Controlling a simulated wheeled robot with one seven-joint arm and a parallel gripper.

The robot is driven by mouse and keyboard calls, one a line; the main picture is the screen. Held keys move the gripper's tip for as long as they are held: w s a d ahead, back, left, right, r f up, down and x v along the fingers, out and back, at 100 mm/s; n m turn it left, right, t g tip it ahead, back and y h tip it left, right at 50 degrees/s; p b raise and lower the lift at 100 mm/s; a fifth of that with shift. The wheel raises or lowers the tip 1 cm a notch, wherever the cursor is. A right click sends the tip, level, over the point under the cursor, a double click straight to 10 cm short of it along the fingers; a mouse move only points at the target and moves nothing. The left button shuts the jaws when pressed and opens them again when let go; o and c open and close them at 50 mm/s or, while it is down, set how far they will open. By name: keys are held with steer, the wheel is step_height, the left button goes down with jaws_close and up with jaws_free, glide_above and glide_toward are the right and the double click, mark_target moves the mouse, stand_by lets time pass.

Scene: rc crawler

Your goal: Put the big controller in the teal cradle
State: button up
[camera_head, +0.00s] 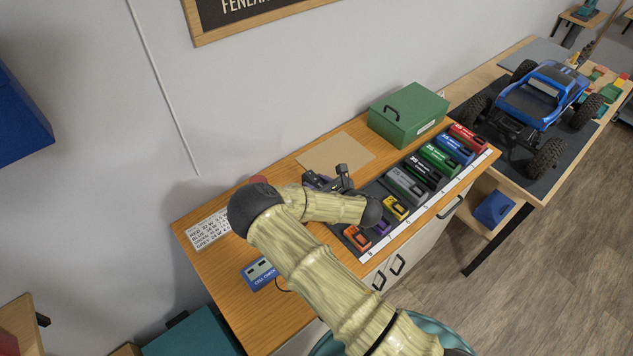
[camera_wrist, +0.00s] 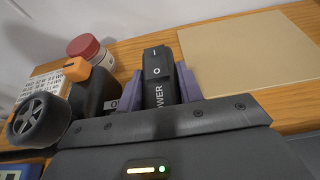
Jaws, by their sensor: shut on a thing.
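My gripper (camera_wrist: 157,88) has its two purple fingers shut on an upright black part with a rocker switch and the word POWER. This appears to be part of the big controller (camera_wrist: 158,65). A black spoked wheel (camera_wrist: 40,120) and a black block with an orange top (camera_wrist: 90,78) show at its left; I cannot tell whether they join the held part. In the head view the black controller (camera_head: 343,174) shows above the bench, behind my arm, which hides most of my gripper. I cannot make out a teal cradle for certain.
A dark tray (camera_head: 375,188) holds several coloured packs along the front. A green box (camera_head: 408,114) stands behind them. A tan board (camera_head: 336,152), a blue cell checker (camera_head: 258,273) and a red-lidded jar (camera_wrist: 84,46) are nearby. A blue crawler truck (camera_head: 540,98) stands to the right.

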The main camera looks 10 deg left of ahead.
steer(key=o, duration=1.2)
steer(key=shift+f, duration=0.1)
steer(key=b+v, duration=0.2)
steer(key=v, duration=1)
steer(key=shift+r+b, duration=0.2)
steer(key=shift+b, duration=0.15)
